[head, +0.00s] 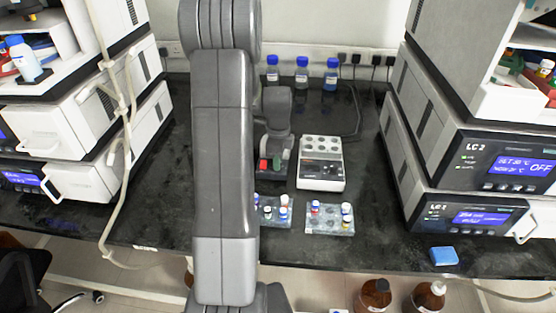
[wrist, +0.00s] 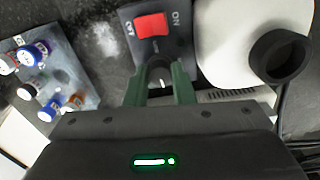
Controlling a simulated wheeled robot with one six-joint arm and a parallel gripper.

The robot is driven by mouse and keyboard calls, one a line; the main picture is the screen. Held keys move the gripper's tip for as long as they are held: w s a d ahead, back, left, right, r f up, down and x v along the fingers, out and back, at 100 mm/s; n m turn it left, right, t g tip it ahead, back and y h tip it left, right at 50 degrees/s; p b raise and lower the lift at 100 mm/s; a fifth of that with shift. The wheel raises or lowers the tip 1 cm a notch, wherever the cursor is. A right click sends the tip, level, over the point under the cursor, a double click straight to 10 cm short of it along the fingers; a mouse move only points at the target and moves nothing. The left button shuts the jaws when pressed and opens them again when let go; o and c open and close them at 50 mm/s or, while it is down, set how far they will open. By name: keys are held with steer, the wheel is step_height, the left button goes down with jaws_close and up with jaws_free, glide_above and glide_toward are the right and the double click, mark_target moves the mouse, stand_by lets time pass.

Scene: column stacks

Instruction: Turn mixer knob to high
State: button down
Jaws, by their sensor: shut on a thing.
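The mixer shows in the wrist view with a dark front panel (wrist: 182,18), a red rocker switch (wrist: 151,25) and a round dark knob (wrist: 159,74). My gripper (wrist: 160,80) has its green fingers on both sides of the knob, shut on it. A small pale mark shows on the knob; the dial setting cannot be read. The mixer's pale body and dark round cup (wrist: 281,57) lie to the right. In the head view my gripper (head: 275,162) is over the mixer's front, by the red switch (head: 264,165), and my arm hides part of the mixer.
A white block with round wells (head: 321,165) stands right of the mixer. Two clear racks with capped vials, one at the right (head: 330,219), lie in front. Blue-capped bottles (head: 302,75) stand behind. Stacked instruments (head: 480,160) flank both sides. A blue sponge-like block (head: 444,257) lies near the front edge.

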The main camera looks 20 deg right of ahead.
steer(key=shift+r+m, duration=0.1)
steer(key=shift+m, duration=0.8)
steer(key=c, duration=1.2)
jaws_free()
steer(key=shift+c, duration=0.2)
step_height(320, 180, up, 14)
